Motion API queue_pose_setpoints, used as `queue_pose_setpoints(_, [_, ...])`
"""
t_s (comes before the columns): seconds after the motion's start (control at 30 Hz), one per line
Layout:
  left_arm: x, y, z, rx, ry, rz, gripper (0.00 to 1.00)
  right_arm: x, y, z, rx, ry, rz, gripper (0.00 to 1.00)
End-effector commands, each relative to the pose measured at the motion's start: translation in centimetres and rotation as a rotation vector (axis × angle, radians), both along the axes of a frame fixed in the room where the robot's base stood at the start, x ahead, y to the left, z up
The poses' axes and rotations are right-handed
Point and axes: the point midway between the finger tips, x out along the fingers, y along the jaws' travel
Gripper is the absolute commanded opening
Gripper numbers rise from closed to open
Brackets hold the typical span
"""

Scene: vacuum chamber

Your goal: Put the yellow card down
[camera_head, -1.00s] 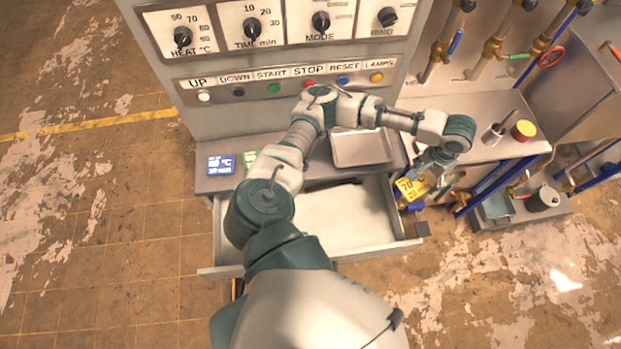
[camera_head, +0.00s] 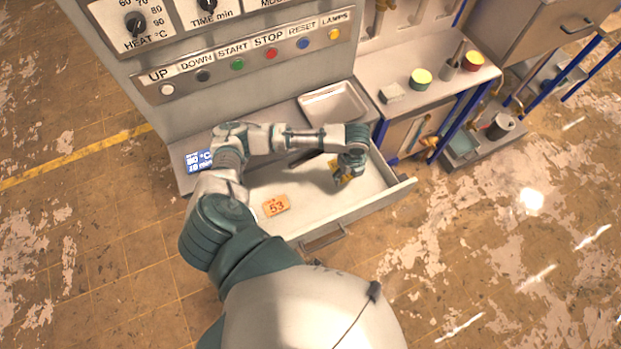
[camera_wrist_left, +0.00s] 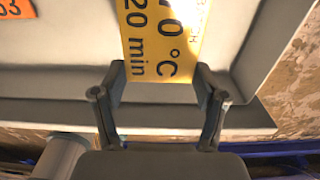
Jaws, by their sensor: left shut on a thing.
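My left gripper (camera_head: 347,176) is inside the right part of the open drawer (camera_head: 376,199). It is shut on the yellow card (camera_wrist_left: 163,38), gripping its near edge between the two fingertips (camera_wrist_left: 158,80). In the left wrist view the card reads "20 min" and "°C", and its far end is cut off by the frame. In the head view the gripper hides most of the card. I cannot tell whether the card touches the drawer floor. My right gripper is not in view.
An orange card marked 53 (camera_head: 276,206) lies in the drawer, left of my gripper. A blue card (camera_head: 198,160) is on the ledge at left. A metal tray (camera_head: 334,103) sits behind the drawer. The drawer floor between the orange card and my gripper is clear.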

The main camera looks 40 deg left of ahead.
Motion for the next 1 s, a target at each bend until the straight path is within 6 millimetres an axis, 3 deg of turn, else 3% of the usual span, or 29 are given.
queue_pose_setpoints(0.1, [0.0,-0.1,-0.8,0.000,0.003,-0.004,0.43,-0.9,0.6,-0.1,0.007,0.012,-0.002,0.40])
queue_pose_setpoints(0.27, [-0.1,-0.2,-4.0,0.001,0.006,-0.003,0.43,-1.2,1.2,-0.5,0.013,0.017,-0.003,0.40])
queue_pose_setpoints(0.7, [-0.1,0.0,-9.5,0.001,0.004,-0.001,0.43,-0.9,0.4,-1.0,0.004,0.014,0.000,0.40])
queue_pose_setpoints(1.0, [0.0,0.0,-10.1,0.000,0.001,-0.002,0.43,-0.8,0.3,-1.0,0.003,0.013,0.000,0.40])
